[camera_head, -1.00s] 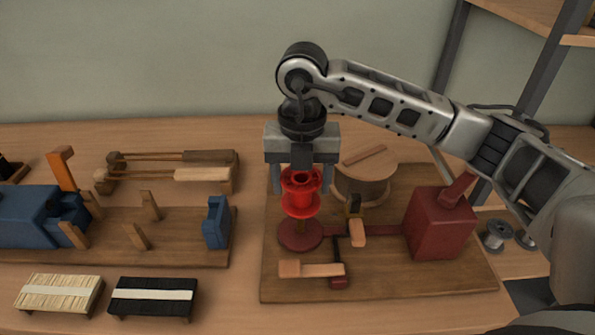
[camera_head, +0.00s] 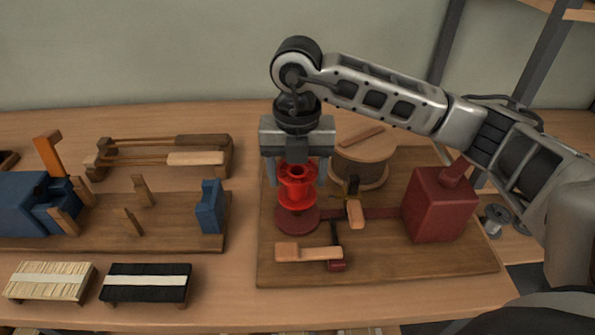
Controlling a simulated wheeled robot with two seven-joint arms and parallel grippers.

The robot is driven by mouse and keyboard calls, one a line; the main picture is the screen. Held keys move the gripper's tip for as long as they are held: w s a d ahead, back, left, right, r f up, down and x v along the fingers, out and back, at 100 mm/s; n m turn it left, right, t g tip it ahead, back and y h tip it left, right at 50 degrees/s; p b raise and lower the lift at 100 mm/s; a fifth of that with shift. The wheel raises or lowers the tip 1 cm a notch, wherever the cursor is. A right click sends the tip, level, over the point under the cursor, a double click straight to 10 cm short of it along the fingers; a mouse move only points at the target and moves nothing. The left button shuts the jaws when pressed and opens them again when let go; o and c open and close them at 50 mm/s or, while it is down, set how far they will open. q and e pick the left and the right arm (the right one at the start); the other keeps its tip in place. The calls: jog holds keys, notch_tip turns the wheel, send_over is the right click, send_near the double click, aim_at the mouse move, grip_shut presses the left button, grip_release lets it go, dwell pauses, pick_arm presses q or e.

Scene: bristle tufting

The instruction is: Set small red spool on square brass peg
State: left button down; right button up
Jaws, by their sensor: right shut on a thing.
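The small red spool (camera_head: 298,190) is upright between the fingers of my right gripper (camera_head: 297,173), which is shut on it. The spool is directly over a round dark red base (camera_head: 297,222) on the wooden board at the right, with its lower flange close to that base. The square brass peg is hidden behind the spool, so I cannot tell how far the spool is over it. My left gripper is not in view.
A round wooden drum (camera_head: 359,170) stands behind the spool. A dark red block (camera_head: 438,205) is to its right, and a wooden-handled lever (camera_head: 308,253) lies in front. A blue clamp (camera_head: 209,207) stands on the left board. Grey spools (camera_head: 495,220) lie at far right.

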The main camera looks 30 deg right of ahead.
aim_at(297, 193)
dwell(0.3)
jog(key=shift+f+b, duration=1.35)
jog(key=shift+f, duration=0.25)
jog(key=shift+f+b, duration=0.65)
jog(key=shift+f, duration=0.1)
jog(key=shift+f, duration=0.25)
dwell(0.3)
jog(key=o, duration=1.1)
